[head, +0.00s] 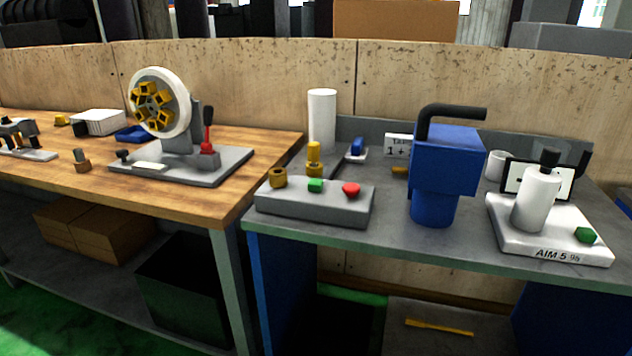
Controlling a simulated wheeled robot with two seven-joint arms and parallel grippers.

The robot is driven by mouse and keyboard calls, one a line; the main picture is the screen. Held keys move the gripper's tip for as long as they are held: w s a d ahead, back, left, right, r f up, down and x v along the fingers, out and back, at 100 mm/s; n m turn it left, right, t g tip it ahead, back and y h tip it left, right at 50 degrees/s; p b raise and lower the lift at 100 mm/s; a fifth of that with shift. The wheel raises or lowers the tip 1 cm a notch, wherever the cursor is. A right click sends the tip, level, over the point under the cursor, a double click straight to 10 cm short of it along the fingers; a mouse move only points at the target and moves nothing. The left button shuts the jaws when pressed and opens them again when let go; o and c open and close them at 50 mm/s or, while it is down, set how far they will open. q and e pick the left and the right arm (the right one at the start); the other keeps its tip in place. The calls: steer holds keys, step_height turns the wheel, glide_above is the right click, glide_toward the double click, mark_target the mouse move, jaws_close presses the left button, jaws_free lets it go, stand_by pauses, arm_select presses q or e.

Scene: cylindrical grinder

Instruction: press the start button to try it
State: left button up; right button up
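A grey control box (312,208) sits on the front left part of the grey bench. A green button (316,185) is on its sloped top, near the middle. A red button (351,189) is to its right, and a brass-coloured knob (278,178) is to its left. Another green button (586,235) is on the white base marked "AIM 5" at the right. I cannot tell from a label which green button is the start button. Neither of my grippers is in view.
A blue unit (446,160) with a black pipe stands right of the control box. A white cylinder (322,120) stands behind the box. The space before the benches looks clear.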

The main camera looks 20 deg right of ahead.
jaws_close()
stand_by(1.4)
